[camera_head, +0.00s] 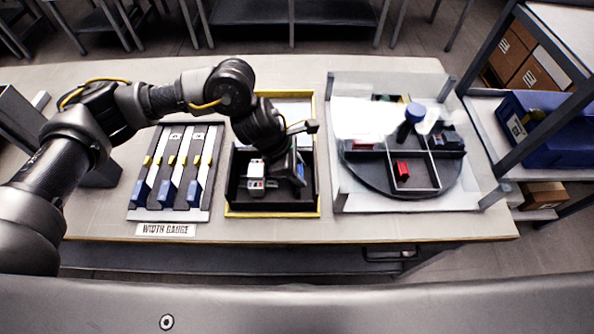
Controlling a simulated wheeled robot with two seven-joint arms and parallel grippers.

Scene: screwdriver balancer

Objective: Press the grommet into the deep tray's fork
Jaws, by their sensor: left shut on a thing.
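The deep tray (230,197), dark inside with a yellow rim, sits at the middle of the table. My left gripper (284,174) reaches down into it from above. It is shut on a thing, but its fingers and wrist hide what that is. A white and grey block (256,170) with small red marks stands in the tray just left of the fingers. I cannot make out the grommet or the fork. My right gripper is not in view.
A width gauge board (135,207) with blue and yellow sliders lies left of the tray. On the right, a clear-walled enclosure (450,203) holds a round divided turntable with a red block (402,170) and a blue-topped post (414,112). Bare table lies along the front edge.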

